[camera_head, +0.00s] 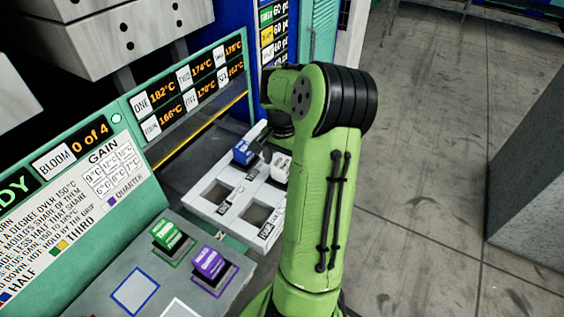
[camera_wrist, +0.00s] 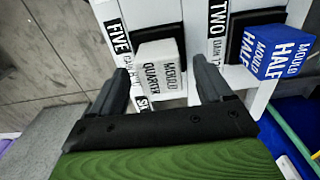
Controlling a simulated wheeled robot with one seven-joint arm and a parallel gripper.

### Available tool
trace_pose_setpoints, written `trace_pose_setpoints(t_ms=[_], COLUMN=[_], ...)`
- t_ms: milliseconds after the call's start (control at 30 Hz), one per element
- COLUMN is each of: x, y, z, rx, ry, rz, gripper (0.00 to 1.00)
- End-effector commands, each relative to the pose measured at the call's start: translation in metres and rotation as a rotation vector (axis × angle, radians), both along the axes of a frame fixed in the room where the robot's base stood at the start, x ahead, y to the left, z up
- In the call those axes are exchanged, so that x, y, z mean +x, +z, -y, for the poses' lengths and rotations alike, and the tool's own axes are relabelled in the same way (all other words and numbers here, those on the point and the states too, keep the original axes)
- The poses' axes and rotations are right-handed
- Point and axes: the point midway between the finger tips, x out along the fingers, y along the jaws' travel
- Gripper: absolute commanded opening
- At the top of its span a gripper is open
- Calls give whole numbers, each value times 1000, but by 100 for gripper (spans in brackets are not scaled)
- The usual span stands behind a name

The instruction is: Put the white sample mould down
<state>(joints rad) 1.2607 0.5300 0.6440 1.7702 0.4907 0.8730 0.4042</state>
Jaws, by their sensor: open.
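The white sample mould (camera_wrist: 162,68), lettered "MOULD QUARTER", sits at the dark square pocket beside the label FIVE on the white rack (camera_head: 215,180). In the head view the white mould (camera_head: 281,166) shows at the rack's right side, partly hidden by my arm. My gripper (camera_wrist: 160,75) is open in the wrist view, one finger on each side of the mould, with visible gaps. I cannot tell how deep the mould sits in the pocket. In the head view my fingers are mostly hidden behind my green arm.
A blue "MOULD HALF" block (camera_wrist: 278,52) sits by the label TWO, close right of my gripper; it also shows in the head view (camera_head: 243,152). Green (camera_head: 167,235) and purple (camera_head: 208,262) moulds stand on the grey bench. Empty rack pockets lie nearby.

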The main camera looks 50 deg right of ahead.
Motion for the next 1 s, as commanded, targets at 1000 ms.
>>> trace_pose_setpoints(t_ms=[1000], x=[6], y=[180], z=[-166], rx=[-266], ry=[689], rz=[49], gripper=[79])
